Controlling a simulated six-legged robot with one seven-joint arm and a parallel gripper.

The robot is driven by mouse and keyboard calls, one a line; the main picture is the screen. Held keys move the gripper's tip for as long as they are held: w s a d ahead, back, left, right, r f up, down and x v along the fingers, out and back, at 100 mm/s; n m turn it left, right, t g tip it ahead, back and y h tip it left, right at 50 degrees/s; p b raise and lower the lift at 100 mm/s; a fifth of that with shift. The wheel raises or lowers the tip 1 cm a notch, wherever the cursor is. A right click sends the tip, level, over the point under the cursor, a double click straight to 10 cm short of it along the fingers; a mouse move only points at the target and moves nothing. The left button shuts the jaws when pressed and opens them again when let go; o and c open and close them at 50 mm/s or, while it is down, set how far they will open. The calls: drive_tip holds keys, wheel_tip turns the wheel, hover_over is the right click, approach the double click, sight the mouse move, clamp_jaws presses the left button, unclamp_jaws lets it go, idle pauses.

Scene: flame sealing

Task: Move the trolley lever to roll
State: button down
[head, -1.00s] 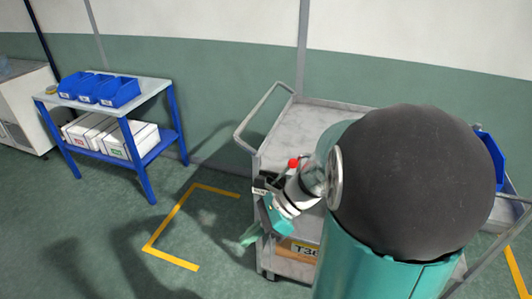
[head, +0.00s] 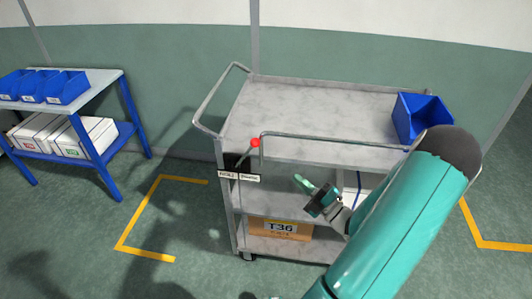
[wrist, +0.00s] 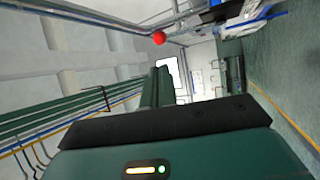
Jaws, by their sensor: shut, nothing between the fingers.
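The grey trolley (head: 315,105) stands against the wall in the head view. Its lever has a red knob (head: 255,142) at the front left corner. The knob is upper right of a small plate (head: 239,176) with two labels, too small to read surely. The lever leans to the right. My gripper (head: 303,182) is shut and empty in front of the trolley, right of and below the knob, apart from it. The red knob also shows in the wrist view (wrist: 159,38), beyond and above my green fingers (wrist: 156,88).
A blue bin (head: 421,117) sits on the trolley's top right. A box marked T36 (head: 280,228) is on its bottom shelf. A blue-legged table (head: 95,85) with bins stands at left. Yellow floor lines (head: 140,215) mark open floor between them.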

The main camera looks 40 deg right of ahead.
sight(257, 146)
drive_tip(key=x, duration=1.4)
drive_tip(key=shift+w+a+r, duration=0.1)
drive_tip(key=shift+a, duration=0.05)
drive_tip(key=shift+w+a+r+n+g+y, duration=0.3)
drive_tip(key=shift+w+a+r+n+g, duration=0.15)
drive_tip(key=shift+w+r+n+g, duration=0.2)
drive_tip(key=w+a+r+n+g+h, duration=0.2)
drive_tip(key=w+a+n+g+h, duration=0.1)
drive_tip(key=w+a+g, duration=0.6)
drive_tip(key=shift+w+r+n, duration=0.3)
drive_tip(key=shift+w+n, duration=0.35)
drive_tip(key=shift+w, duration=0.5)
